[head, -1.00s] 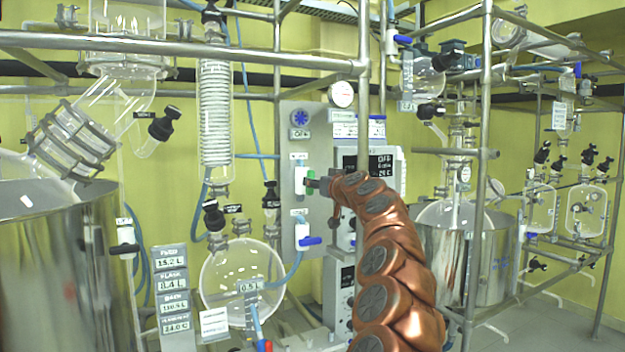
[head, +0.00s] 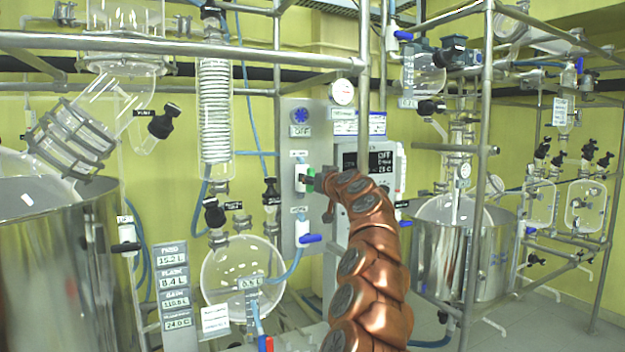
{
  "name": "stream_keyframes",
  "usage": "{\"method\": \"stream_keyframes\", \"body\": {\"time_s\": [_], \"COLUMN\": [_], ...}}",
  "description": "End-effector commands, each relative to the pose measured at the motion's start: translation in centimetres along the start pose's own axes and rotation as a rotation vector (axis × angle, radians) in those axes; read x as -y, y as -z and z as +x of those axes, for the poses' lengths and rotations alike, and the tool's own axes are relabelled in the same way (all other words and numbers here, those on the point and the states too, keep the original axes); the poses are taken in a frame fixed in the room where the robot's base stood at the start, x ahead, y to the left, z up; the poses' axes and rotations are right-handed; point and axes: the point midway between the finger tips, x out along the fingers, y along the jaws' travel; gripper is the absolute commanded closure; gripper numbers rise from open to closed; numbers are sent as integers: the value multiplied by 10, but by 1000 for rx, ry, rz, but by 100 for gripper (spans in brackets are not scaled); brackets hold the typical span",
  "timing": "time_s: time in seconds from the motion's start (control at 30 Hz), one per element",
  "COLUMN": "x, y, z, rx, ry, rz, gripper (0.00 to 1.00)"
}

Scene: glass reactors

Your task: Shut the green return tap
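The green return tap (head: 310,180) is on the grey panel, at the right side of a white valve body (head: 300,178). Only a small green part of its handle shows. My gripper (head: 318,181) is at the end of my copper-coloured arm, right at the green handle. It seems to touch the handle or be very close to it. The fingers are small, dark and partly hidden by my wrist, so I cannot tell whether they are open or shut.
A second tap with a blue handle (head: 311,238) sits below on the same panel (head: 288,212). A blue knob (head: 299,115) is above. A steel frame post (head: 364,100) stands just behind my wrist. A round glass flask (head: 242,275) is at the lower left.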

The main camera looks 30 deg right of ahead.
Motion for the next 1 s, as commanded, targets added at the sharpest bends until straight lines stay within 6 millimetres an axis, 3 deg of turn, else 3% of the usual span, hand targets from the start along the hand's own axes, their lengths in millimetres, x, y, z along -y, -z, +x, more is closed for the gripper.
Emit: {"method": "stream_keyframes", "body": {"time_s": [0.07, 0.5, 1.0], "x": [0, 0, -1], "y": [0, 0, 0], "z": [0, 0, 0], "rx": [0, 0, 0], "ry": [0, 0, 0], "rz": [0, 0, 89], "gripper": [54, 100, 100]}}
